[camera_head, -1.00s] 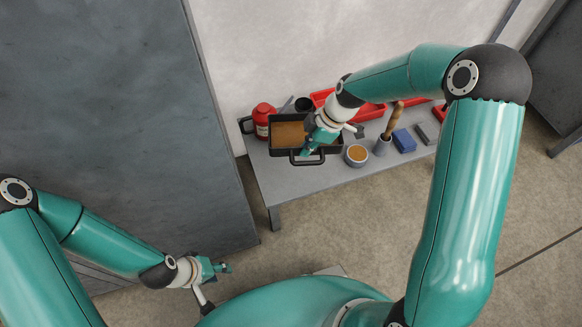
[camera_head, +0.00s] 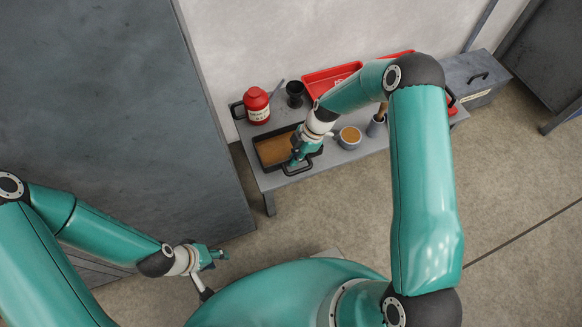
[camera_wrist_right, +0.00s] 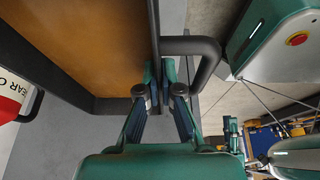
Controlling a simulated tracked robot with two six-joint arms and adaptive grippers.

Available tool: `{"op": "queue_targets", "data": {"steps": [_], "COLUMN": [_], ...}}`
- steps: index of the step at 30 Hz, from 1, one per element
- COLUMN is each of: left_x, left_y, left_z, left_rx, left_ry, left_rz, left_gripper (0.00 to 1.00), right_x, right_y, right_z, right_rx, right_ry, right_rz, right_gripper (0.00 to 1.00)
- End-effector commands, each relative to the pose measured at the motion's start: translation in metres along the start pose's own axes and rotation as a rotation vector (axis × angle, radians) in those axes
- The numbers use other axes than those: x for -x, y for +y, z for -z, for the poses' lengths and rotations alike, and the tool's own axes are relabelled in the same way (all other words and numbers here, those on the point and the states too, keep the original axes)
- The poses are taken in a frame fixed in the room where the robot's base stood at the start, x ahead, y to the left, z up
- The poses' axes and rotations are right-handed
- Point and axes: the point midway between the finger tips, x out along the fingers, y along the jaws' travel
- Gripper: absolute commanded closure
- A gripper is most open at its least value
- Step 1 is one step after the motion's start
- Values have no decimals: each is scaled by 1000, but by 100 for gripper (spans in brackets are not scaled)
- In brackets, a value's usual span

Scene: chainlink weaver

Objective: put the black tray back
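The black tray (camera_head: 257,157) is a shallow rectangular pan with a brown inside and a looped handle. In the head view it is at the front left corner of the grey bench (camera_head: 277,183). I cannot tell whether it rests fully on the bench.
A red labelled bottle (camera_head: 257,107) stands behind the tray, with a black loop beside it. A black cup (camera_head: 295,92), a red bin (camera_head: 328,80) and a grey bowl (camera_head: 349,138) are on the bench. A tall dark cabinet (camera_head: 100,100) is close on the left.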

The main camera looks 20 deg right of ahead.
Motion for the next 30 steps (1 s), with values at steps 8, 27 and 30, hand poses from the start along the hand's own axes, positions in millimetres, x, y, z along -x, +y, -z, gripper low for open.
{"op": "queue_targets", "data": {"steps": [8, 27, 30], "left_x": [-6, -10, -10], "left_y": [-2, -4, -4], "left_z": [0, 0, 0], "left_rx": [0, 0, 0], "left_ry": [0, 0, 0], "left_rz": [0, 0, 0], "left_gripper": [60, 60, 60], "right_x": [-21, -44, -44], "right_y": [0, 0, 0], "right_z": [-9, -18, -18], "right_rx": [-2, 0, 0], "right_ry": [0, 0, 0], "right_rz": [0, 0, 0], "right_gripper": [100, 77, 69]}}
